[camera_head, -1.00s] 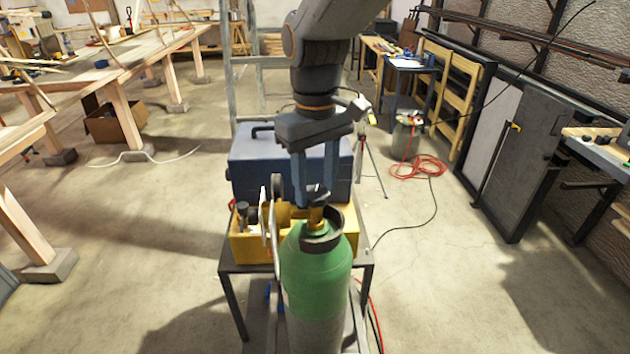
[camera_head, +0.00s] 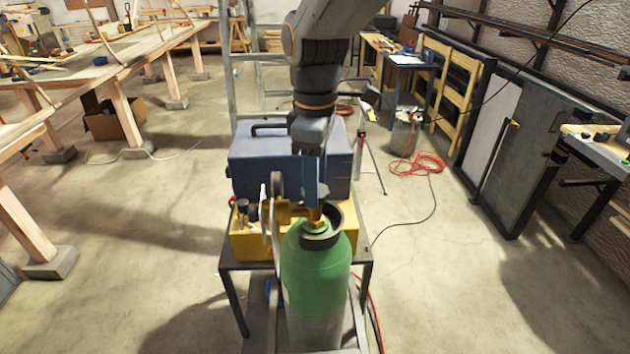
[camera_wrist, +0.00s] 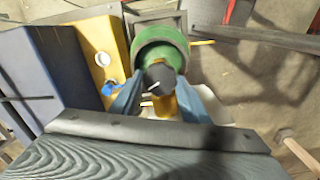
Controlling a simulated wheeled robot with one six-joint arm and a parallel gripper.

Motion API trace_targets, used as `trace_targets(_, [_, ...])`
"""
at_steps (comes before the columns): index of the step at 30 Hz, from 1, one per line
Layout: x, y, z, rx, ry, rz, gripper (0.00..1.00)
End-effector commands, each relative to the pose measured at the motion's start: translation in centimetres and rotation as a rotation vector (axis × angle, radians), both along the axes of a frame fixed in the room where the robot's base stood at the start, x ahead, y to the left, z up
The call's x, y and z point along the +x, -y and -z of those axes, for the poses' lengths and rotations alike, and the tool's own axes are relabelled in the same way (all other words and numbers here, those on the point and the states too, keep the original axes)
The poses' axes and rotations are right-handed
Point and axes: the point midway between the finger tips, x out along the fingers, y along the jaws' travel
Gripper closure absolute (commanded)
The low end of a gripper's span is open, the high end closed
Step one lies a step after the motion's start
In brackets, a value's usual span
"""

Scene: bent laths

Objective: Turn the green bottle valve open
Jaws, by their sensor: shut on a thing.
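The green bottle (camera_head: 316,278) stands upright on a cart, green at the shoulder and grey lower down. A dark collar (camera_head: 321,238) rings its neck around a brass valve (camera_head: 316,215). My gripper (camera_head: 316,192) comes down from above onto the valve top. In the wrist view my gripper (camera_wrist: 163,98) has its two blue fingers on either side of the dark round valve knob (camera_wrist: 160,76), shut on it. A white mark shows on the knob. The brass body (camera_wrist: 163,103) shows below it. In the head view the fingers hide the knob.
A blue case (camera_head: 250,165) and a yellow box (camera_head: 250,245) sit on the cart just behind the bottle. A round gauge-like disc (camera_head: 277,205) stands close left of the valve. Red hose (camera_head: 418,163) lies on the floor to the right.

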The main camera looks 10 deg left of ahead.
Motion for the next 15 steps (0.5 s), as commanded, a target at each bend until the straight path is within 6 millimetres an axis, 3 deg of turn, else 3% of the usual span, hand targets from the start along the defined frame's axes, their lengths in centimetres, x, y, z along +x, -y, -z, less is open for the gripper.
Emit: trace_targets(15, [0.1,-0.13,-0.17,0.003,0.004,-0.037,0.81])
